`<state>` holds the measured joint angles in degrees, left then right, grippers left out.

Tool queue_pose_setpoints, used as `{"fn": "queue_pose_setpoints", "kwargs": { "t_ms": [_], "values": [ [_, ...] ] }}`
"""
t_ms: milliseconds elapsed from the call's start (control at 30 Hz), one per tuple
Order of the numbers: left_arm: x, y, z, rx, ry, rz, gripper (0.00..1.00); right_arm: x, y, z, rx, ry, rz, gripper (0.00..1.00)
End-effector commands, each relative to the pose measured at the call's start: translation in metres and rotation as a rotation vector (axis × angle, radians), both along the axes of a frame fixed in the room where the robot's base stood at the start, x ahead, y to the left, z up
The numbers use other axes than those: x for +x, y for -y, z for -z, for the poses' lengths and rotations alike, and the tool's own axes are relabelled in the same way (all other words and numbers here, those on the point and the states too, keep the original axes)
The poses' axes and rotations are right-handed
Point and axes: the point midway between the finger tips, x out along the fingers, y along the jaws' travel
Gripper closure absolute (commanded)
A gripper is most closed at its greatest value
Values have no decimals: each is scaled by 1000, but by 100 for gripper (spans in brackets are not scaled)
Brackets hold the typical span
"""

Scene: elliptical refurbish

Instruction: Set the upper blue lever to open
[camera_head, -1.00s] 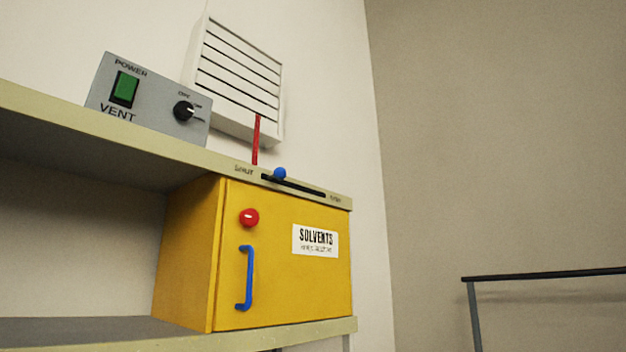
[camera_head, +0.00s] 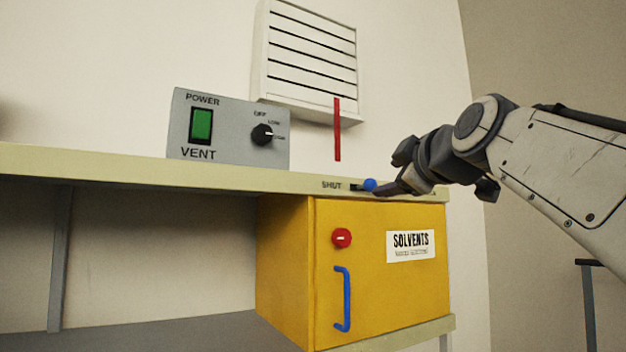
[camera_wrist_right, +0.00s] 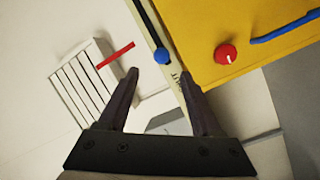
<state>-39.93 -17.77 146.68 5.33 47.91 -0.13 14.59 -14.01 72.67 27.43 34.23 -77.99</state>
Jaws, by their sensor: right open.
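The upper blue lever is a round blue knob (camera_head: 370,185) on a dark slot in the shelf's front edge. It sits near the slot's left end, by the "SHUT" label (camera_head: 331,185). The slot's right part is hidden behind my right gripper (camera_head: 393,172), which is close to the knob on its right. In the right wrist view the gripper (camera_wrist_right: 158,76) is open and empty, and the knob (camera_wrist_right: 162,57) shows just beyond the gap between the fingertips. I cannot tell whether a finger touches it. My left gripper is not in view.
Below the shelf (camera_head: 120,168) is a yellow solvents cabinet (camera_head: 375,285) with a red knob (camera_head: 342,238) and a blue handle (camera_head: 344,300). Above stand a grey vent box (camera_head: 225,140), a red strip (camera_head: 337,130) and a white louvre (camera_head: 310,60).

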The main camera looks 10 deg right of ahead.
Motion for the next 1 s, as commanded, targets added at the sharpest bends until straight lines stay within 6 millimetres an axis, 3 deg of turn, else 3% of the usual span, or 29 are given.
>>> {"fn": "queue_pose_setpoints", "kwargs": {
  "t_ms": [500,700,933,967,1000],
  "values": [
    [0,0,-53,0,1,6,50,87,-2,-1,2,-6,-4,34],
    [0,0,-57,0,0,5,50,99,-2,1,3,-4,-3,34],
    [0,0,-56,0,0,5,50,99,-2,2,2,-3,-2,34],
    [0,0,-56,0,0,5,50,99,-2,2,2,-3,-2,38],
    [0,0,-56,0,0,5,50,99,-2,2,2,-3,-2,53]
  ]
}}
